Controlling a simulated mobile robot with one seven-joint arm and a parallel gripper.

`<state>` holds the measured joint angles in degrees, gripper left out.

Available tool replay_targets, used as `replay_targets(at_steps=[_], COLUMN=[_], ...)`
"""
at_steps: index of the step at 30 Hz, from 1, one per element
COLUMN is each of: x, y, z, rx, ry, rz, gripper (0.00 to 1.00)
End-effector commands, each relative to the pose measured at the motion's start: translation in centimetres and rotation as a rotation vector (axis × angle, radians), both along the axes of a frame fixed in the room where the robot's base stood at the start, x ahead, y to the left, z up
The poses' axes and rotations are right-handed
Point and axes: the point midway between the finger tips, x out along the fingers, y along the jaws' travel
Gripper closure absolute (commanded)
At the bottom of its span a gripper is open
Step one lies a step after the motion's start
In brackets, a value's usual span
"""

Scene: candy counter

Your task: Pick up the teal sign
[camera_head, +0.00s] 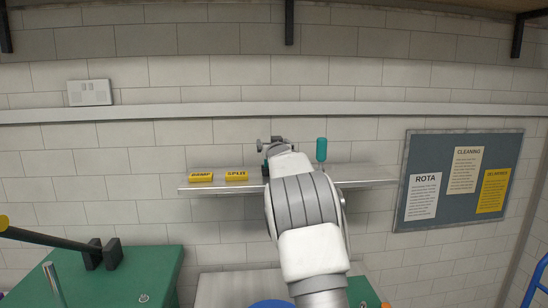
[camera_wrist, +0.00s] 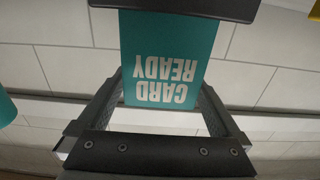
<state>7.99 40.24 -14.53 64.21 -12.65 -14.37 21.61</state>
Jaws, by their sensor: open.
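The teal sign (camera_wrist: 165,60) reads "CARD READY", upside down in the wrist view. My gripper is open, and I cannot tell whether either finger touches the sign. In the head view my arm covers nearly all of the sign, at the middle of a narrow wall shelf (camera_head: 225,186).
A teal cylinder (camera_head: 321,150) stands close to the right of my arm. A notice board (camera_head: 420,160) hangs farther right. A green machine (camera_head: 140,275) is at lower left.

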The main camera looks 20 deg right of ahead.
Motion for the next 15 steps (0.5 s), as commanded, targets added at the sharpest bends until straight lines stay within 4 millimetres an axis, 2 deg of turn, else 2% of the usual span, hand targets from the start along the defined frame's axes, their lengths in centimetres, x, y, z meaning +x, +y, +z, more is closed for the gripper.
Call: replay_targets(at_steps=[6,8,15], x=[0.03,0.03,0.02], y=[-0.02,-0.02,-0.02], z=[-0.02,-0.02,-0.01], rx=[0.0,0.0,0.0], ry=[0.0,0.0,0.0], rz=[0.0,0.0,0.0], gripper=[0.0,0.09,0.52])
